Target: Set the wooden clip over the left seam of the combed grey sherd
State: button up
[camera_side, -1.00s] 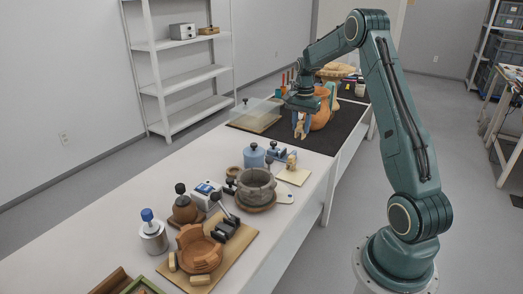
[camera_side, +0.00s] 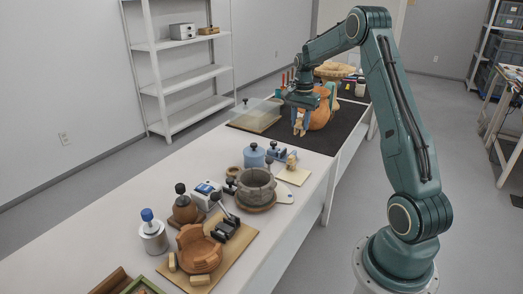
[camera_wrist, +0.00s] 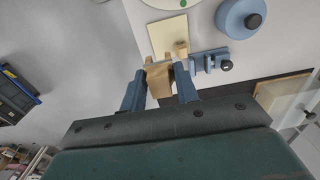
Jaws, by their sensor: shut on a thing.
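My gripper (camera_side: 299,126) hangs over the dark mat at the far end of the bench, in front of a terracotta pot. Its blue fingers (camera_wrist: 160,85) are shut on the tan wooden clip (camera_wrist: 158,76), which points away from the wrist in the wrist view. The clip shows small between the fingers in the side view (camera_side: 298,130). A grey bowl (camera_side: 257,184) stands nearer the camera on a brown ring, well apart from the gripper. The combed grey sherd and its left seam are too small to tell apart on it.
A blue jar (camera_side: 254,156), a blue clamp (camera_wrist: 208,62) and a pale board (camera_side: 292,176) stand near the bowl. A clear sheet (camera_side: 262,107) stands left of the gripper.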

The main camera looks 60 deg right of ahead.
jog(key=w+a+f+m, duration=0.1)
jog(key=a+f+m, duration=0.2)
jog(key=a, duration=0.7)
jog(key=w+a+f+m, duration=0.2)
jog(key=a+f+m, duration=0.2)
jog(key=a, duration=0.7)
jog(key=shift+a+m, duration=0.15)
jog(key=shift+m, duration=0.15)
jog(key=shift+f, duration=0.25)
jog(key=shift+f, duration=1.25)
jog(key=shift+f, duration=0.8)
dwell(0.9)
dwell(0.3)
jog(key=o, duration=0.8)
